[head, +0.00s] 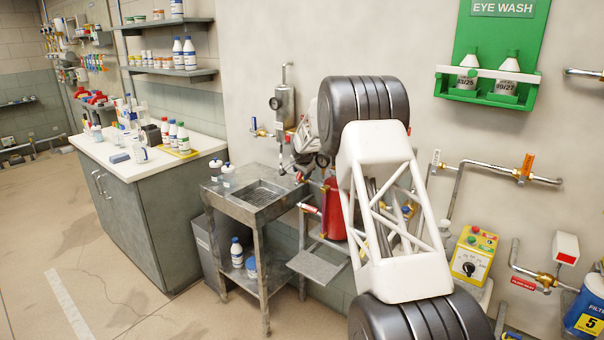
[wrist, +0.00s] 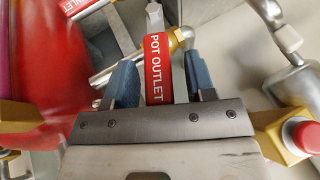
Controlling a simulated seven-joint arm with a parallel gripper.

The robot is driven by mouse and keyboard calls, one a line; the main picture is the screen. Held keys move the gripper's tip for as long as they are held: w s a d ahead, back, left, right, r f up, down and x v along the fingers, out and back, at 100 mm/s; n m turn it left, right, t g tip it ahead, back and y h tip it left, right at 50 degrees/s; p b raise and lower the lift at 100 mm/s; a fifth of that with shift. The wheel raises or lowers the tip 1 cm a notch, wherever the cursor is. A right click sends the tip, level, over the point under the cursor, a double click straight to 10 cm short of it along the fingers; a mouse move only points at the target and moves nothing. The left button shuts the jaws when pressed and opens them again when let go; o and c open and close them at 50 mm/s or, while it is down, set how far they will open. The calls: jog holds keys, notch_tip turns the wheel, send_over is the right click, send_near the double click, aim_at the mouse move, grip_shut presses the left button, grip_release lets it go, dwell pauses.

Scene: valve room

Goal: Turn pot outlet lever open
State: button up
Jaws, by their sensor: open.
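The pot outlet lever (wrist: 157,70) has a red sleeve with white "POT OUTLET" lettering and a pale metal tip. In the wrist view it lies between the two blue fingers of my gripper (wrist: 162,80). The fingers are open, with a visible gap on each side of the lever. A brass valve fitting (wrist: 178,40) and pipe sit behind the lever. The red pot (wrist: 40,75) fills the left of the wrist view. It also shows in the head view (head: 334,209), partly behind my arm. My fingers and the lever cannot be made out in the head view.
Another red-labelled handle (wrist: 82,8) is at the upper left of the wrist view. A brass fitting with a red button (wrist: 290,140) is close on the right, and a metal cylinder (wrist: 295,85) stands above it. A metal sink stand (head: 262,195) is left of the pot.

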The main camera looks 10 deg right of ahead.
jog(key=shift+r, duration=0.1)
jog(key=v, duration=0.7)
jog(key=shift+s+r, duration=0.2)
jog(key=shift+r, duration=0.05)
